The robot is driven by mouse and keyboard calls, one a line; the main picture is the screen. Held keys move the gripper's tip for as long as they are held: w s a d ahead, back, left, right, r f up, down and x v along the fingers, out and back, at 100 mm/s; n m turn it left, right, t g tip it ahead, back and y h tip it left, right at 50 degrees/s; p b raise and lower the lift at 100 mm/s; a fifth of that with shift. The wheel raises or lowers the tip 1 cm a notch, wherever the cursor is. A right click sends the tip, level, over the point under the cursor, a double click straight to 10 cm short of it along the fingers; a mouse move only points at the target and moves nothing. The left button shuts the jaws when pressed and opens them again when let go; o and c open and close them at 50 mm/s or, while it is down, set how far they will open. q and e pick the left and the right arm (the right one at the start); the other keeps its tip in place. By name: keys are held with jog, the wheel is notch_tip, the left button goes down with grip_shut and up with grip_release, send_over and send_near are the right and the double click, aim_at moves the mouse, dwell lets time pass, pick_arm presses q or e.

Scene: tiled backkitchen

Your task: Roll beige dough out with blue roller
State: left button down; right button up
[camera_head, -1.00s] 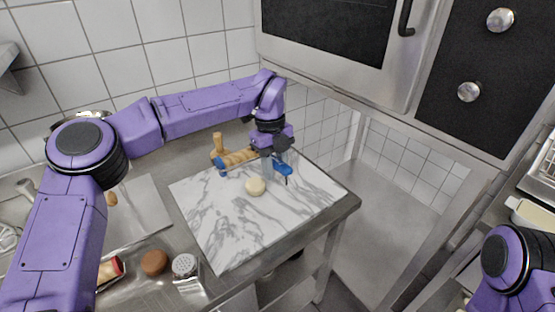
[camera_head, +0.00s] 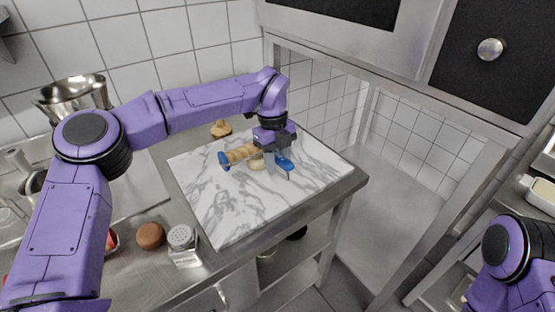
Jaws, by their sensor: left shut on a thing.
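The roller (camera_head: 240,153) has a wooden, ridged-looking body and blue ends, and lies crosswise over the marble board (camera_head: 230,205). My left gripper (camera_head: 270,157) points down and is shut on the roller near its right side, hiding part of it. A blue end shows on each side. The beige dough (camera_head: 257,165) is a small pale lump at the roller's near side, partly covered by it. They look to be touching, but I cannot tell how firmly. My right gripper is out of view; only part of that arm shows at the lower right.
A light brown wooden object (camera_head: 221,128) stands behind the board. A brown round item (camera_head: 150,236) and a shaker (camera_head: 182,238) stand at the near left. The board's front is clear.

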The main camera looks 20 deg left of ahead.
pick_arm(q)
jog(key=shift+r, duration=0.15)
jog(key=shift+s+f+b, duration=0.1)
jog(key=shift+f+b, duration=0.3)
jog(key=shift+f, duration=0.15)
dwell(0.6)
